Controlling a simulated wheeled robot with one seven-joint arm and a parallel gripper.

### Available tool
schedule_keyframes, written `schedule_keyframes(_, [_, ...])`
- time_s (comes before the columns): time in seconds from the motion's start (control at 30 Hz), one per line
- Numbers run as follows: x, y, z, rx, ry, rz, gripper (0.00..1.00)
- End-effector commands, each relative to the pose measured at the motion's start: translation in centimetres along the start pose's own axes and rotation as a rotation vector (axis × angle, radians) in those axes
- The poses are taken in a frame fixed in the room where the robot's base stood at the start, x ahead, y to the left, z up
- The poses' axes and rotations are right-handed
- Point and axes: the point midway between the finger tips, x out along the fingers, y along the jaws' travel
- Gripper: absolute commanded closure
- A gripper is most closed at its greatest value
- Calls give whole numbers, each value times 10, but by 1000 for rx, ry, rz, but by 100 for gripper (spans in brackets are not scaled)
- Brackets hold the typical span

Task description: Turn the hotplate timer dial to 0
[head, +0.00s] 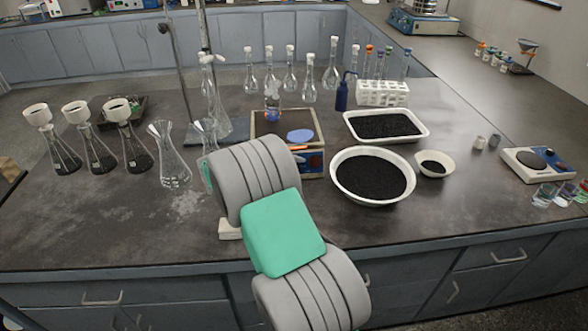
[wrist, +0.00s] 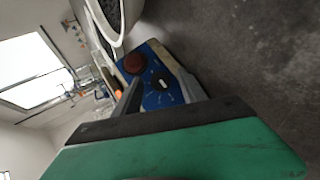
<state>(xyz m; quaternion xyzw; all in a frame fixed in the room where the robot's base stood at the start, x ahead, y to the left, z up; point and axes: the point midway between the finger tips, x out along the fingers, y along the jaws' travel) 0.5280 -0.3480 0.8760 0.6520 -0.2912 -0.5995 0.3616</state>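In the wrist view a blue front panel (wrist: 165,98) carries a dark round dial (wrist: 158,82) with a white pointer mark and a dark red round knob (wrist: 135,63). Small white marks surround the dial; I cannot read them. My gripper (wrist: 161,88) is open, with one finger on each side of the dial. I cannot tell whether the fingers touch it. In the head view the panelled box (head: 314,131) stands mid-table, and my arm hides part of its front and the dial. My gripper is hidden there too.
A white basin of black grains (head: 372,175) and a white tray (head: 417,137) stand right of the box. Glass flasks (head: 170,160) stand to the left. A small white hotplate (head: 555,170) is at far right. The front right tabletop is clear.

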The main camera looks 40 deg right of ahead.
Motion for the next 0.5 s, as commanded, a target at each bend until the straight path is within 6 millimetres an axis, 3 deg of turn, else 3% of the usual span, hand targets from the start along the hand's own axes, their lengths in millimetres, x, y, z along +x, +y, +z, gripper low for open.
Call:
schedule_keyframes(0.27, [-9,0,-1,0,2,0,51])
schedule_keyframes(0.5, [-57,0,-1,0,4,0,51])
